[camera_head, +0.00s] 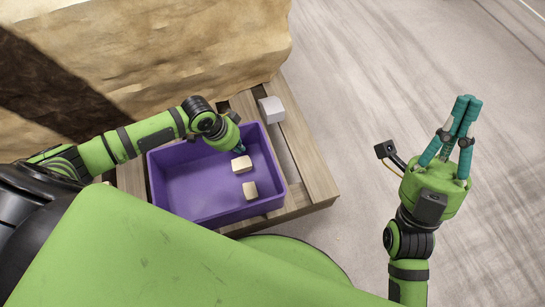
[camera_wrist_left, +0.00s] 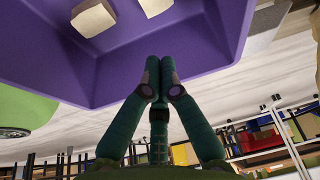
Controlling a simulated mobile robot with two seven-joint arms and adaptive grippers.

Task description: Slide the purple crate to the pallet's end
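The purple crate (camera_head: 190,190) sits on the wooden pallet (camera_head: 305,150), with two pale blocks (camera_head: 241,164) (camera_head: 250,190) inside. My left gripper (camera_head: 241,148) reaches in over the crate's far side near its far right corner. In the left wrist view, its fingers (camera_wrist_left: 158,72) are together at the tips, in front of the crate's purple wall (camera_wrist_left: 205,60). Nothing shows between them, and I cannot tell whether they touch the wall. My right gripper (camera_head: 462,108) is shut and empty, held over the floor to the right, apart from the crate.
A white block (camera_head: 271,109) lies on the pallet just beyond the crate's far right corner. A large tan rock mass (camera_head: 180,50) stands behind the crate. Bare pallet slats show right of the crate. The grey floor (camera_head: 350,90) on the right is clear.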

